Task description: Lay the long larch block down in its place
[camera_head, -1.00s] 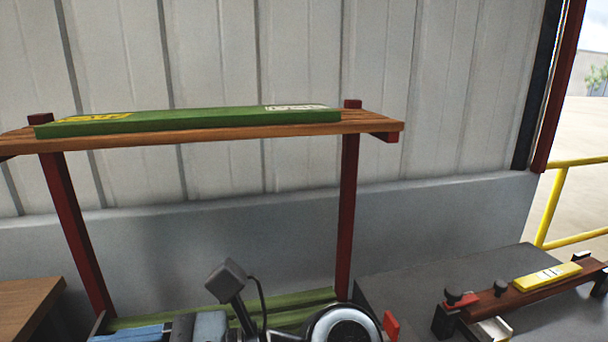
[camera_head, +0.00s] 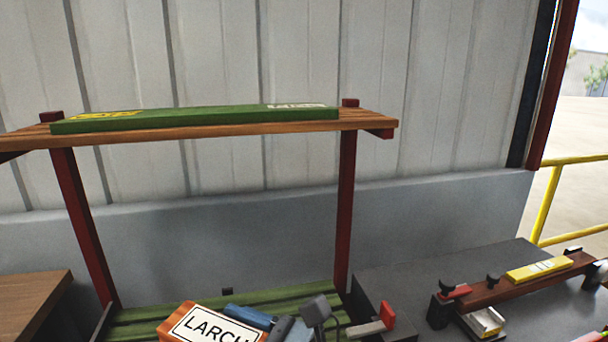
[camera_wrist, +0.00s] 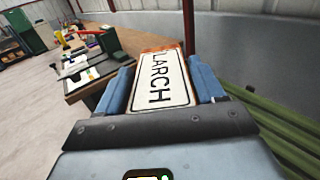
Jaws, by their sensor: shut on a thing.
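The larch block (camera_head: 189,323) is orange with a white label reading LARCH. It shows at the bottom of the head view, in front of the lower green slats, and its lower part is cut off by the frame. My gripper (camera_wrist: 160,88) is shut on it, with a blue jaw on each side in the wrist view. The block (camera_wrist: 157,78) points away from the wrist with its label facing the camera. A rack (camera_head: 346,215) with dark red posts has a wooden top shelf (camera_head: 375,121) and lower green slats (camera_head: 150,319). I cannot tell whether the block touches the slats.
A long green board (camera_head: 200,118) lies on the top shelf. A grey bench (camera_head: 400,285) at right carries a brown bar fixture with a yellow label (camera_head: 538,268). A wooden table corner (camera_head: 30,300) is at left. A panelled wall stands close behind.

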